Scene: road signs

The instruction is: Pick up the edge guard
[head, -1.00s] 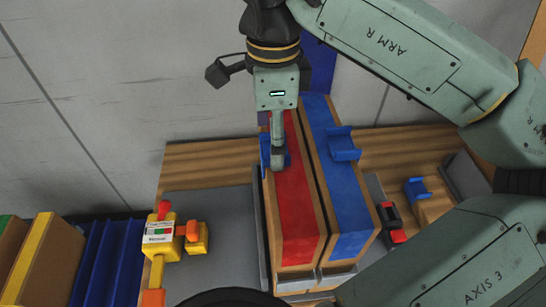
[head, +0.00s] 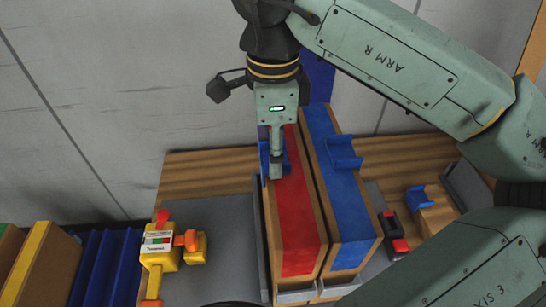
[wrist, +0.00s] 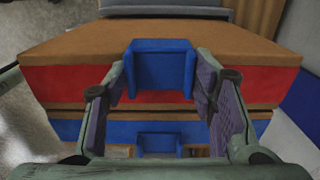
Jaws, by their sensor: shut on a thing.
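The edge guard (wrist: 162,68) is a blue U-shaped bracket seated over the wooden edge of the red-faced sign panel (wrist: 75,82). My gripper (wrist: 160,88) has its two purple-padded fingers on either side of the guard, shut on it. In the head view, my gripper (head: 277,165) points down at the far part of the red panel (head: 297,225). It hides most of the guard, and a blue strip of the guard (head: 264,160) shows at its left. The guard still sits on the panel.
A second blue bracket (head: 343,153) sits on the neighbouring blue-faced panel (head: 345,205). Another blue bracket (head: 418,196) is on a wooden block at right. A wall stands behind.

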